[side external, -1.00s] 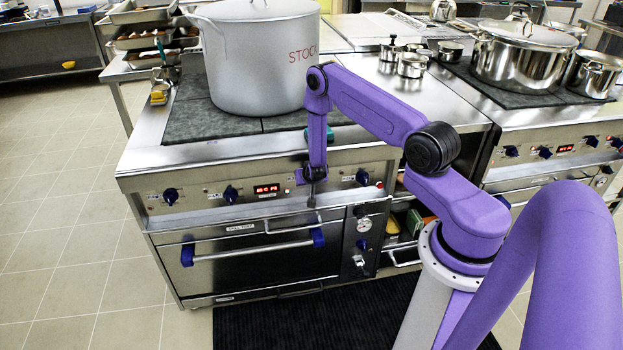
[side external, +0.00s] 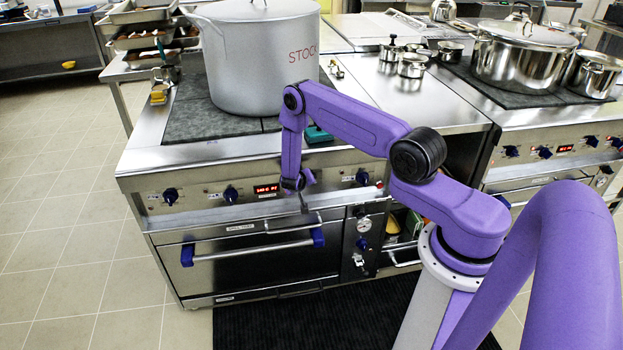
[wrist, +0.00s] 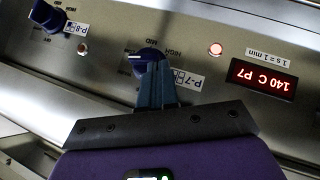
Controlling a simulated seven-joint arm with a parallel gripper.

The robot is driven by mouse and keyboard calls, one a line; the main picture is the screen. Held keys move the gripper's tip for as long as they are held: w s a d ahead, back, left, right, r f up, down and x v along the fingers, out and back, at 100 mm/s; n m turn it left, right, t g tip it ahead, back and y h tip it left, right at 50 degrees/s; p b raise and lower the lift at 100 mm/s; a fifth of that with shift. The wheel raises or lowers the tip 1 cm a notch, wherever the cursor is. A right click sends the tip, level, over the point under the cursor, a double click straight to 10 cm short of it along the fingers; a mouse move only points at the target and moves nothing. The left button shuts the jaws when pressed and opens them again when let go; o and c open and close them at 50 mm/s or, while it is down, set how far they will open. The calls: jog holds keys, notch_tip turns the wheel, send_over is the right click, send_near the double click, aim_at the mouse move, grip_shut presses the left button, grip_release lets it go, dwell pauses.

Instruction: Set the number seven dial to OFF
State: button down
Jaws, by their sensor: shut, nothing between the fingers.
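The number seven dial (wrist: 148,58) is a dark blue knob on the steel panel, labelled P-7, seen upside down in the wrist view. Its white mark points left in that picture; the small scale lettering around it is hard to read. My gripper (wrist: 155,68) is shut with nothing between its fingers. Its fingertips overlap the lower part of the dial in the wrist view; I cannot tell whether they touch it. In the side view my wrist is in front of the panel, right of the display, and the dial is hidden there.
The red display (wrist: 262,80) reads 140 C P7. The P-8 dial (wrist: 47,17) is on the other side. A rail oven handle (side external: 250,248) is below, and a large stockpot (side external: 258,65) stands above.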

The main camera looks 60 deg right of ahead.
jog(key=shift+w+a+f+n+g+h, duration=0.15)
jog(key=shift+f+n+g+h, duration=0.25)
jog(key=shift+f+g+h, duration=0.15)
jog(key=shift+w+a+f, duration=0.1)
jog(key=shift+f, duration=1.05)
dwell(1.2)
